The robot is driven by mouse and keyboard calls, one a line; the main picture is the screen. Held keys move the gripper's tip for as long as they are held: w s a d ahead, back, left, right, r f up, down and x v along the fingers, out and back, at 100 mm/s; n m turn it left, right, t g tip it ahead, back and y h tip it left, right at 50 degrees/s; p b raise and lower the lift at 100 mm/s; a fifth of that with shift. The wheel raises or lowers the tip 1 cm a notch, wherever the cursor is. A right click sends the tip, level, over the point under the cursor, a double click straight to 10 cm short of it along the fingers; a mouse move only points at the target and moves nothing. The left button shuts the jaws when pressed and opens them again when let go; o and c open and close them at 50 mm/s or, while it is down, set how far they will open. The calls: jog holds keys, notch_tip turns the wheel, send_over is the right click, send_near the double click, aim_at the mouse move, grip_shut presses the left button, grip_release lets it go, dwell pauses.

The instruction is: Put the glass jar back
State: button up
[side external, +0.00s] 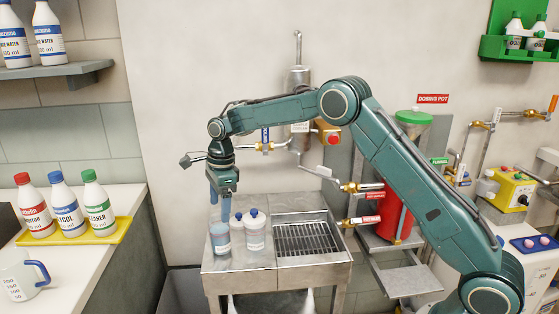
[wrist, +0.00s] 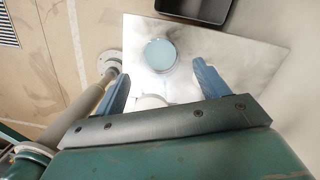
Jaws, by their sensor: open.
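The glass jar (side external: 220,240), holding pale blue liquid, stands upright at the left of the steel stand's top. In the wrist view, I see a round, pale blue top (wrist: 160,54), which appears to be the jar, beyond my fingertips. My gripper (side external: 221,208) points down just above the jar, with nothing visible held. In the wrist view, my gripper (wrist: 160,74) has its two blue fingers wide apart. A white round thing (wrist: 152,101) shows between the fingers, partly hidden by the gripper body. I cannot tell whether the fingers overlap the jar in height.
White bottles with blue caps (side external: 255,232) stand close right of the jar. A grated drain (side external: 305,238) fills the stand's right side. A yellow tray (side external: 75,232) with bottles and a measuring jug (side external: 20,278) sit on the left counter. A red vessel (side external: 394,210) stands right.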

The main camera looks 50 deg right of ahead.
jog(key=shift+s+d+r, duration=0.1)
jog(key=shift+d+r, duration=0.1)
jog(key=shift+r, duration=1.6)
jog(key=s+d+r+n+t, duration=0.1)
jog(key=s+r+n, duration=0.5)
jog(key=s+r, duration=0.3)
jog(key=s+r+n+t, duration=0.2)
jog(key=s+r+n, duration=0.4)
jog(key=s, duration=0.5)
jog(key=s+d+f+n+t, duration=0.1)
jog(key=s+n, duration=0.4)
jog(key=s, duration=0.5)
jog(key=s+d+f+n+t+h, duration=0.1)
jog(key=s+n, duration=0.4)
jog(key=s, duration=0.5)
jog(key=shift+s+d+f+n, duration=0.15)
jog(key=shift+s+f+n, duration=0.15)
jog(key=shift+f, duration=0.55)
